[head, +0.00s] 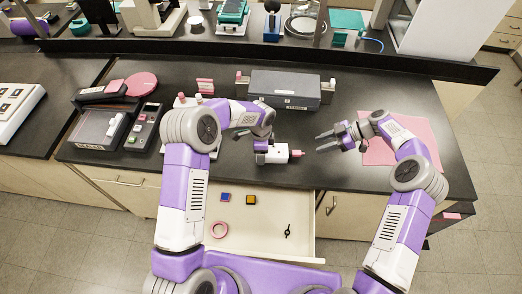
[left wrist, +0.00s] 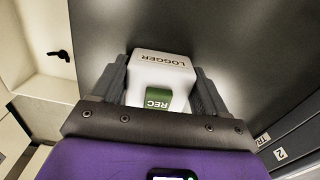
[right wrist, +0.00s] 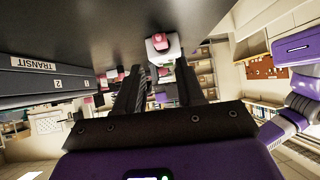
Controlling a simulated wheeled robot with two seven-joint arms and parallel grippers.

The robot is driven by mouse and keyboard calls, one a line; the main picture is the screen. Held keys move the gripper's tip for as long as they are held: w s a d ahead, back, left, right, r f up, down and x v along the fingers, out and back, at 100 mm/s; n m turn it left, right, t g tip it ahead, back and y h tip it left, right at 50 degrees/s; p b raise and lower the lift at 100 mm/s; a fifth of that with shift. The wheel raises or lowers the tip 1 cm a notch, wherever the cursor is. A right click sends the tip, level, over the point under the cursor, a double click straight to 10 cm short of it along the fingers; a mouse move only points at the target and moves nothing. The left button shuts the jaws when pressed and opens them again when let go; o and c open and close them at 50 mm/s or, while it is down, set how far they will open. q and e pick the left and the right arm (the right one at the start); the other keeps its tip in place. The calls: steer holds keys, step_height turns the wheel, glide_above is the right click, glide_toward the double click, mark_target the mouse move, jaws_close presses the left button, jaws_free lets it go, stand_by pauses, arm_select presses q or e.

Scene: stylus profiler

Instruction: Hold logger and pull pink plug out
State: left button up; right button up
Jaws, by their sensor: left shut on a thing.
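The white logger (head: 274,154) sits on the dark bench near its front edge, a pink plug (head: 297,153) sticking out of its right end. My left gripper is shut on the logger (left wrist: 160,72), one finger on each side; its "LOGGER" label and green "REC" patch show in the left wrist view. My right gripper (head: 321,142) is open and empty, a little right of the plug, its fingers pointing left towards it. In the right wrist view, the plug (right wrist: 160,38) and logger lie ahead, beyond the open fingertips. The plug appears seated in the logger.
A grey transit case (head: 285,88) stands behind the logger. An open drawer (head: 265,232) below the front edge holds small items. A pink mat (head: 378,152) lies under my right arm. Handheld devices (head: 144,127) stand at the left.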

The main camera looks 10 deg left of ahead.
mark_target(300, 152)
steer(key=shift+d+f+y, duration=0.15)
steer(key=shift+d+y, duration=0.15)
steer(key=shift+d, duration=0.05)
steer(key=x, duration=0.9)
steer(key=shift+s+a+f, duration=0.1)
steer(key=shift+a+f, duration=0.1)
steer(key=shift+a, duration=0.15)
jaws_close()
stand_by(1.2)
